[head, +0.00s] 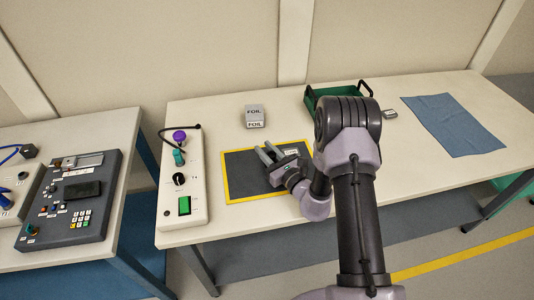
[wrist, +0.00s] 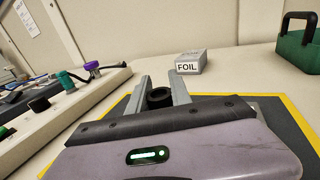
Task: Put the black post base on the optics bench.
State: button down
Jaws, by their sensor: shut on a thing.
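The black post base (wrist: 159,97) shows in the wrist view as a small dark round piece with an opening, between the two grey fingers. My gripper (wrist: 159,92) is shut on it. In the head view my gripper (head: 264,153) is over the yellow-edged dark mat (head: 240,178), and the post base is not clearly made out there. I cannot tell whether the base touches the mat or is held above it. The long pale-topped bench (head: 400,190) bears the mat; no label marks it as the optics bench.
A white control box (head: 196,205) with knobs stands left of the mat. A FOIL box (head: 255,115) is behind it, also in the wrist view (wrist: 190,62). A green tray (head: 312,101) and blue cloth (head: 450,124) are to the right. A dark console (head: 70,210) sits on the left table.

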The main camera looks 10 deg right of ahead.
notch_tip(320, 180, up, 3)
jog(key=shift+r+p, duration=0.1)
jog(key=shift+p, duration=0.65)
jog(key=s+r+y, duration=0.1)
jog(key=s+r, duration=0.1)
jog(key=s, duration=0.5)
jog(key=s+d+r+n, duration=0.1)
jog(key=s+r, duration=0.2)
jog(key=s, duration=0.4)
jog(key=shift+s+g+y+p, duration=0.2)
jog(key=shift+g+y+p, duration=0.2)
jog(key=shift+p, duration=0.05)
